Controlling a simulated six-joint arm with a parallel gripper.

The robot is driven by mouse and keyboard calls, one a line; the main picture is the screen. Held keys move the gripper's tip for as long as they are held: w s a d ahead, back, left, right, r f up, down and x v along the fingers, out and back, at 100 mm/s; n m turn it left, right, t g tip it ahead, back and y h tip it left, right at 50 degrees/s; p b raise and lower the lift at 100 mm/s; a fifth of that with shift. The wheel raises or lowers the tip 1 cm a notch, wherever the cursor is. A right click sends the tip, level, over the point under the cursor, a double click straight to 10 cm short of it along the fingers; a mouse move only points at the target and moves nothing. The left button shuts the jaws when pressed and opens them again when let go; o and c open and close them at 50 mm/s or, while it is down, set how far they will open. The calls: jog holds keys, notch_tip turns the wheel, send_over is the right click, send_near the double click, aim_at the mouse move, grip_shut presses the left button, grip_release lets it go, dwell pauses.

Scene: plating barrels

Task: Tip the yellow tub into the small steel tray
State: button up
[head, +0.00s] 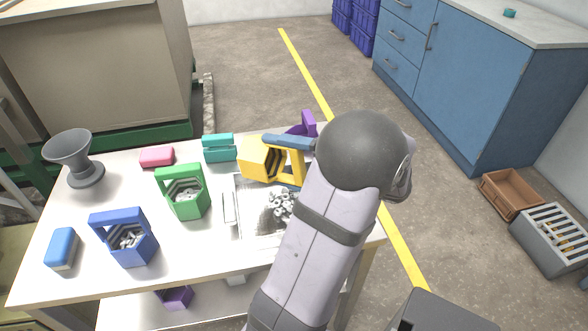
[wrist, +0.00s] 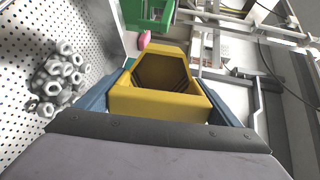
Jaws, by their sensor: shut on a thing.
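The yellow tub (head: 258,160) is tipped over on its side in the head view, with its handle toward my arm. My gripper (head: 276,162) is shut on it, with a blue-grey finger on either side. In the wrist view the yellow tub (wrist: 150,104) sits between the fingers, and the part of its dark inside that shows looks empty. The small steel tray (head: 231,206) lies on the table just in front of the tub, partly hidden by my arm. A heap of metal nuts (head: 279,203) lies in it. The wrist view shows the tray's perforated surface (wrist: 25,50) and the nuts (wrist: 58,78).
Green (head: 184,190), blue (head: 125,240) and teal (head: 219,149) tubs stand left of and behind the tray; the green and blue ones hold metal parts. A purple tub (head: 307,124) is behind my arm. A pink block (head: 157,157), blue block (head: 62,248) and grey funnel (head: 72,150) stand left.

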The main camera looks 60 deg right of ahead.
jog(key=w+a+r+n+g+y, duration=0.1)
jog(key=r, duration=0.1)
jog(key=w+a+r+n+g+y, duration=0.1)
jog(key=w+a+r, duration=0.1)
jog(key=w+a+r+n+g+y, duration=0.1)
jog(key=r, duration=0.1)
jog(key=shift+w+a+r, duration=0.2)
jog(key=shift+a+r, duration=0.1)
jog(key=shift+r, duration=0.05)
jog(key=shift+w+a+n+g+y, duration=0.1)
jog(key=shift+a+n+g+y, duration=0.15)
jog(key=shift+g+y, duration=0.2)
jog(key=s+d+f+m+h, duration=0.1)
jog(key=d+f, duration=0.1)
jog(key=s+d+f+m+g+h, duration=0.1)
jog(key=d+f, duration=0.1)
jog(key=s+d+f+m+h, duration=0.1)
jog(key=s+h, duration=0.1)
jog(key=shift+d+f, duration=0.4)
jog(key=shift+s+d+f+m+g+h, duration=0.2)
jog(key=shift+d+m+g+h, duration=0.3)
jog(key=shift+m+g+h, duration=0.3)
jog(key=shift+w+r+g+p, duration=0.25)
jog(key=shift+g+p, duration=0.2)
jog(key=shift+p, duration=0.9)
jog(key=shift+w+r+g+p, duration=0.1)
jog(key=shift+g+p, duration=0.2)
jog(key=shift+p, duration=0.85)
